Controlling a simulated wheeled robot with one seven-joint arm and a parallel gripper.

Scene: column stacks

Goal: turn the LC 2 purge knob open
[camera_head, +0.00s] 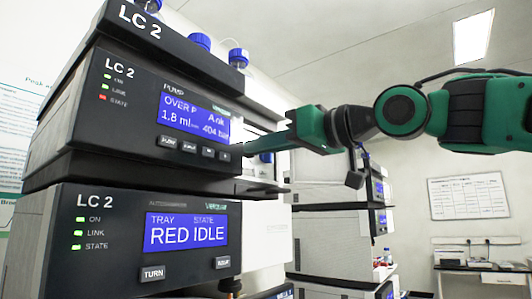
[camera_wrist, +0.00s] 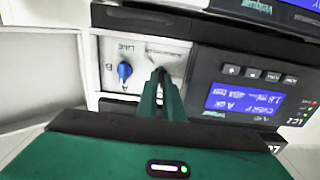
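The LC 2 pump unit (camera_head: 150,110) is in the upper left of the head view, its screen lit blue. In the wrist view its screen and buttons show on the right, turned over. A blue knob (camera_wrist: 125,72) sits on the pale panel (camera_wrist: 140,50) beside that dark front, near lettering that is hard to read. My gripper (camera_wrist: 160,74) points at this panel, with the knob to the left of its fingertips. The fingers look close together, with nothing visible between them. In the head view my gripper (camera_head: 262,145) reaches beside the pump's right edge; the knob is not visible there.
The LC 2 autosampler (camera_head: 140,240) stands below the pump, its screen reading RED and IDLE. Blue-capped bottles (camera_head: 238,57) stand on top of the stack. Another instrument stack (camera_head: 330,225) stands behind, and a printer (camera_head: 450,258) sits on a far bench.

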